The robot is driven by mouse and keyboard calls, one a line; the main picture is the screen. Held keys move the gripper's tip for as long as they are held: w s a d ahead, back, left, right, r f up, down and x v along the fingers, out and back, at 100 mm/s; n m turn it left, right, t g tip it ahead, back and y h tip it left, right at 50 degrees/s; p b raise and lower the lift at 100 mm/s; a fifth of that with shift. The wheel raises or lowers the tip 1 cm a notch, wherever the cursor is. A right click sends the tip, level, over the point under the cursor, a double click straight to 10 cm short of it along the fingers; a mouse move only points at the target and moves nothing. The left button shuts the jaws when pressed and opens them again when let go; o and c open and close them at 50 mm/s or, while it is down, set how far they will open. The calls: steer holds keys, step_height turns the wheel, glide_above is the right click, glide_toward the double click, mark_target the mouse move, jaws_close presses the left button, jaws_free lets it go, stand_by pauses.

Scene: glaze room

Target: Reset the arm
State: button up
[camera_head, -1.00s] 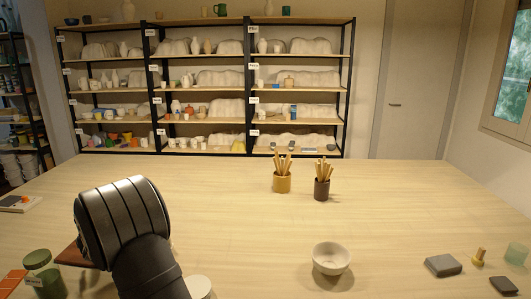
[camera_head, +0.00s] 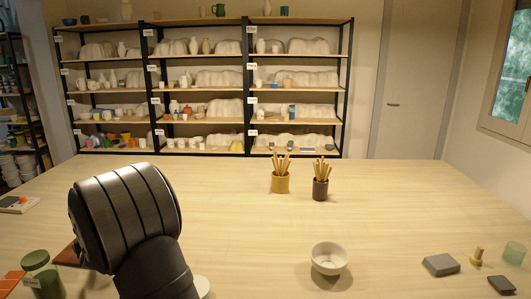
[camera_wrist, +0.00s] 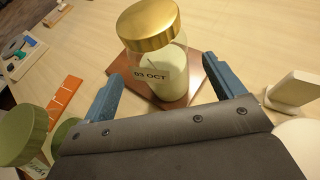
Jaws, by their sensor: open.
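My gripper (camera_wrist: 162,70) shows in the wrist view with its two blue fingers spread wide and nothing held. A clear jar with a gold lid (camera_wrist: 152,26) and a "03 OCT" label stands upright on a brown board (camera_wrist: 196,92). It appears in the gap between the fingers, slightly beyond the tips, with no visible contact. In the head view my dark arm fills the lower left and hides the gripper, the jar and most of the board (camera_head: 68,256).
A green-lidded jar (camera_head: 40,270) and orange tiles (camera_head: 10,283) lie left of my arm. A white bowl (camera_head: 329,259), two pots of sticks (camera_head: 281,182), (camera_head: 320,189) and grey blocks (camera_head: 440,265) stand to the right. Shelves (camera_head: 200,153) line the back. The middle table is clear.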

steer(key=v, duration=0.6)
steer(key=x, duration=1.2)
steer(key=shift+w+a+f, duration=0.1)
steer(key=shift+f, duration=0.05)
step_height(320, 180, up, 2)
steer(key=shift+r, duration=3.2)
steer(key=d+f+v, duration=0.1)
steer(key=f+v, duration=0.1)
steer(key=v, duration=1.5)
steer(key=shift+y, duration=0.3)
